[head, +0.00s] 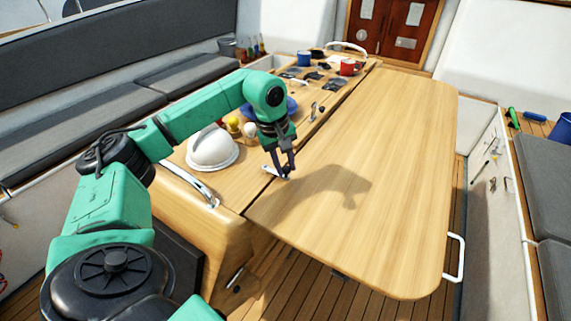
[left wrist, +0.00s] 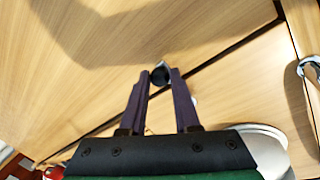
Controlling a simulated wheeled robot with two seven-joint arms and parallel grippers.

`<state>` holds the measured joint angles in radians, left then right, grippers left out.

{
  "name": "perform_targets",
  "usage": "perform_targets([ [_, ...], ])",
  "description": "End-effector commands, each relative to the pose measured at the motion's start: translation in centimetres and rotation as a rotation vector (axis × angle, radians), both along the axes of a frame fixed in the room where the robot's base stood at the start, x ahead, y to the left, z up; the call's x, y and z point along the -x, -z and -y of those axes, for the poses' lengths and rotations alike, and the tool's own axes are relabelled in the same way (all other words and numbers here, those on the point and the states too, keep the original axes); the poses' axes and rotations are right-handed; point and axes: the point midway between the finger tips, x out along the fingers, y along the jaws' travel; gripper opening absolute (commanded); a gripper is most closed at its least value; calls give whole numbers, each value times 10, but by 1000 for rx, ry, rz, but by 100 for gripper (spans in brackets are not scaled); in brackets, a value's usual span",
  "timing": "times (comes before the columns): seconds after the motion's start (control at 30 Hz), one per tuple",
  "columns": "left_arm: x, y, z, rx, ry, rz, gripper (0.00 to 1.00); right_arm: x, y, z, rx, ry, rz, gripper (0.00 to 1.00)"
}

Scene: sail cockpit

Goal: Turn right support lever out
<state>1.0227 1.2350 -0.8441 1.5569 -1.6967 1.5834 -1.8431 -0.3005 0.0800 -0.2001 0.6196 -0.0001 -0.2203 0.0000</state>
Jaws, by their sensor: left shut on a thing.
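The wooden table (head: 370,165) has a long seam between its centre part and the right leaf. A small metal lever (head: 268,171) lies by this seam near the table's near end. My left gripper (head: 284,176) points down at the seam and is shut on the lever's end. In the left wrist view a dark round knob (left wrist: 160,76) sits between the fingertips of the gripper (left wrist: 158,79). Much of the lever is hidden by the fingers. A second similar lever (head: 314,109) stands farther back by the seam. My right gripper is not in view.
A white domed object (head: 212,149) stands left of the gripper. A blue dish (head: 285,107), a red mug (head: 347,67) and other small items are on the centre part. A metal rail (head: 202,188) is at the near end. The right leaf's top is clear.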

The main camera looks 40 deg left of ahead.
Motion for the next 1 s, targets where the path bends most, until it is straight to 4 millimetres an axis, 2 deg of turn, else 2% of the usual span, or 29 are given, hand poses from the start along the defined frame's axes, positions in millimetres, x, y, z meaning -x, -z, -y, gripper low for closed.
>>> perform_targets([
  [0.13,0,-1,-1,-1,-2,2,0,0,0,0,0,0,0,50],
  [0.17,0,-1,-1,-1,-2,2,42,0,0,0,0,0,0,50],
  [0.2,0,-1,-1,-1,-2,2,57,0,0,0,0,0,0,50],
  [0.23,0,-1,-1,-1,-2,2,60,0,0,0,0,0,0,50],
  [0.53,0,-1,0,0,-2,1,60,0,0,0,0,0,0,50],
  [0.67,1,-11,-1,0,-2,3,60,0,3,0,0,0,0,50],
  [0.77,4,-30,-3,1,-2,7,60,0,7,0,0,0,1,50],
  [1.0,16,-101,-9,2,-2,8,60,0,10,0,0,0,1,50],
])
